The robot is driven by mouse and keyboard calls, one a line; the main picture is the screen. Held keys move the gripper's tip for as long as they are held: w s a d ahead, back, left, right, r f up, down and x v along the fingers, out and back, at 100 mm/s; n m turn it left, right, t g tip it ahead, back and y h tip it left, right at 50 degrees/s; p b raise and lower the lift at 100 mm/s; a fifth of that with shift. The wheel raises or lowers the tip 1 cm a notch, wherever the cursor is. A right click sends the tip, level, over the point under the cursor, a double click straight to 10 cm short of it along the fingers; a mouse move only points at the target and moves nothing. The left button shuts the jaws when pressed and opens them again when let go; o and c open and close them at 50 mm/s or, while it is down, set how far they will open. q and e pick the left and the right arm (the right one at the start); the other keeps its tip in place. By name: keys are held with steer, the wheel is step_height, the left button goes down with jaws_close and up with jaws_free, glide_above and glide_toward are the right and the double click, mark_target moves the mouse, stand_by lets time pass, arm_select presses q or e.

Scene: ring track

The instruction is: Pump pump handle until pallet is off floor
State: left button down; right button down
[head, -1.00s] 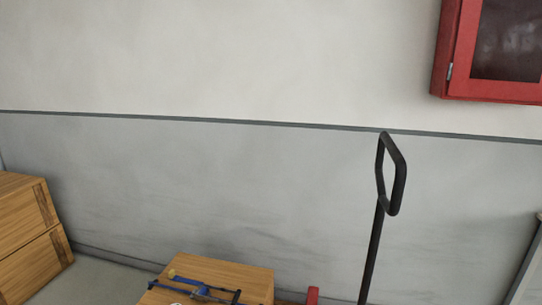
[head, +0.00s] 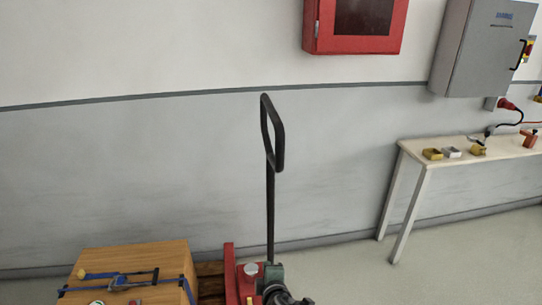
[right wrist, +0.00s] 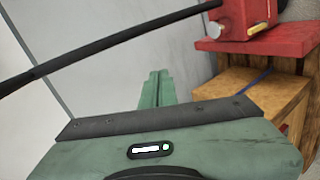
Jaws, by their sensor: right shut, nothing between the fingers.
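The black pump handle (head: 272,135) stands nearly upright in the head view, with a loop grip at its top. Its shaft runs down to the red pallet jack (head: 229,262). The wooden pallet (head: 211,284) shows partly beside the jack; its underside and the floor gap are hidden. My right gripper (right wrist: 157,75), green, is shut and empty. In the right wrist view the handle's dark shaft (right wrist: 100,48) crosses beyond it at upper left, and the jack's red body (right wrist: 238,18) is at upper right. My left gripper is not in view.
A white table (head: 470,150) with small items stands at right, below a grey cabinet (head: 480,45). A red wall cabinet (head: 355,25) hangs behind. Floor between jack and table is clear.

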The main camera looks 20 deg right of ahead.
step_height(320, 180, up, 29)
steer(key=a+n+t+h+p, duration=0.1)
steer(key=t+h+p, duration=0.1)
steer(key=t, duration=0.3)
steer(key=w+d+p, duration=0.4)
steer(key=w+d, duration=0.2)
steer(key=w, duration=0.3)
steer(key=shift+w+d+f, duration=0.25)
steer(key=shift+w+f, duration=0.05)
steer(key=shift+w, duration=0.1)
